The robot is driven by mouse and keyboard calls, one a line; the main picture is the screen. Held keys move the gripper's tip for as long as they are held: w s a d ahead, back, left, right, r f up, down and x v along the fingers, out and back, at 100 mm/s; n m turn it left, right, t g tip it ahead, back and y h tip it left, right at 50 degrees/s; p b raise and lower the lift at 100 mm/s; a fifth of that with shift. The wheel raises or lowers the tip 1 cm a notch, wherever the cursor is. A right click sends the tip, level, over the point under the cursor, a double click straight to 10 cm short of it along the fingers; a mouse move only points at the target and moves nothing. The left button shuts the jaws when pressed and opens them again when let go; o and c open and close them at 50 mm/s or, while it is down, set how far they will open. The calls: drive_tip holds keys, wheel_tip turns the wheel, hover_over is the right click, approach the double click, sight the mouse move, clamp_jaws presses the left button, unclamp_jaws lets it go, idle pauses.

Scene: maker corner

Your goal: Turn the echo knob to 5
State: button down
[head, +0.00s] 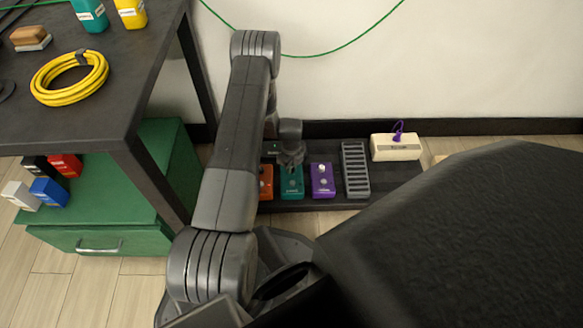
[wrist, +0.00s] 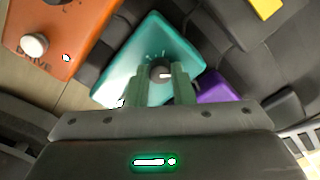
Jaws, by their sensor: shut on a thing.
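A teal pedal (head: 291,184) stands on the dark board between an orange and a purple pedal. Its label cannot be read in the head view. In the wrist view the teal pedal (wrist: 130,64) has a dark round knob (wrist: 160,70) with a white pointer mark and pale scale ticks around it. The pointer points roughly to the right of that picture; the scale numbers are not legible. My gripper (wrist: 162,76) reaches down over the pedal and its two fingers are shut on the knob, one on each side. In the head view my gripper (head: 291,160) hides the knob.
The orange pedal (head: 266,182) and purple pedal (head: 322,180) stand close on either side. A grey ribbed pedal (head: 355,170) and a cream box (head: 396,147) with a purple cable are farther right. A workbench (head: 120,100) stands at left, with a green drawer cabinet (head: 150,240) below.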

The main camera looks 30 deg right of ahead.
drive_tip(key=n+b, duration=0.1)
drive_tip(key=n, duration=0.3)
drive_tip(key=shift+n+b, duration=0.3)
drive_tip(key=shift+n, duration=1.9)
drive_tip(key=c, duration=1.2)
unclamp_jaws()
drive_tip(key=shift+c, duration=0.2)
wheel_tip(320, 180, up, 14)
drive_tip(key=p, duration=0.4)
drive_tip(key=shift+p, duration=0.4)
drive_tip(key=shift+f, duration=0.1)
